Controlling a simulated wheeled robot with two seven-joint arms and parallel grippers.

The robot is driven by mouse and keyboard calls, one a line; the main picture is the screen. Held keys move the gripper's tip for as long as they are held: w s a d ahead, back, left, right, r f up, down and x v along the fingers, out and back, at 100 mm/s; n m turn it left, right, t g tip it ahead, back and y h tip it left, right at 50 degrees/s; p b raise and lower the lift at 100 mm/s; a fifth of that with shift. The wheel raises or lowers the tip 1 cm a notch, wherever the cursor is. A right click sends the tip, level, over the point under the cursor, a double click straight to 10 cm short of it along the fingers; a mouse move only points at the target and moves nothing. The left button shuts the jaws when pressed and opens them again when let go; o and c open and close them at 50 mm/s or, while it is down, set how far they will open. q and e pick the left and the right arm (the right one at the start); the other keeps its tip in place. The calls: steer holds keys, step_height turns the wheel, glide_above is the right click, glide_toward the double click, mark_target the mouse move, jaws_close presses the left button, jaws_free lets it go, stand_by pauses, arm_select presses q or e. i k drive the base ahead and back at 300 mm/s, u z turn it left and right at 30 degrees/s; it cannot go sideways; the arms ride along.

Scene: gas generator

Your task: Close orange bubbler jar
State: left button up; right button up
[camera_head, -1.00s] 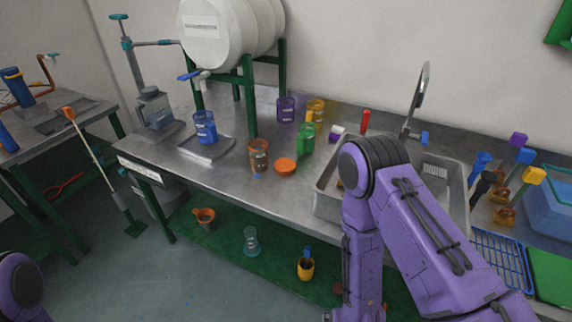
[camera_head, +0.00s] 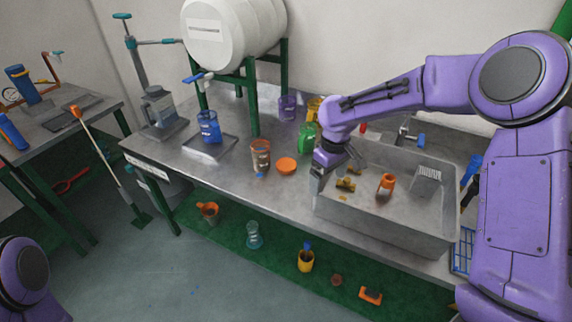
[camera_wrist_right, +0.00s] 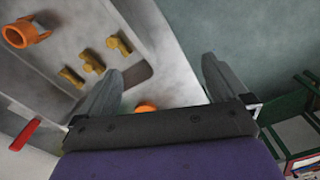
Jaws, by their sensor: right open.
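The orange bubbler jar (camera_head: 260,160) stands upright and open-topped near the front edge of the metal bench. A round orange lid (camera_head: 286,165) lies on the bench just right of it, apart from it. My right gripper (camera_head: 317,192) points down at the sink's left wall, right of the lid and jar. In the right wrist view its two fingers (camera_wrist_right: 160,85) are spread with nothing between them. Part of an orange thing (camera_wrist_right: 145,107) shows past the gripper's base there; I cannot tell if it is lid or jar. My left gripper is out of view.
The sink (camera_head: 410,215) holds an orange ring-like piece (camera_head: 387,183) and small yellow pieces (camera_head: 345,184). Green (camera_head: 306,138), purple (camera_head: 287,106) and blue (camera_head: 209,127) jars stand around the orange one. A white barrel (camera_head: 225,32) on green legs stands behind.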

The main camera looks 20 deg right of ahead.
mark_target(260, 148)
steer(key=z, duration=0.05)
steer(key=i, duration=1)
steer(key=u, duration=0.05)
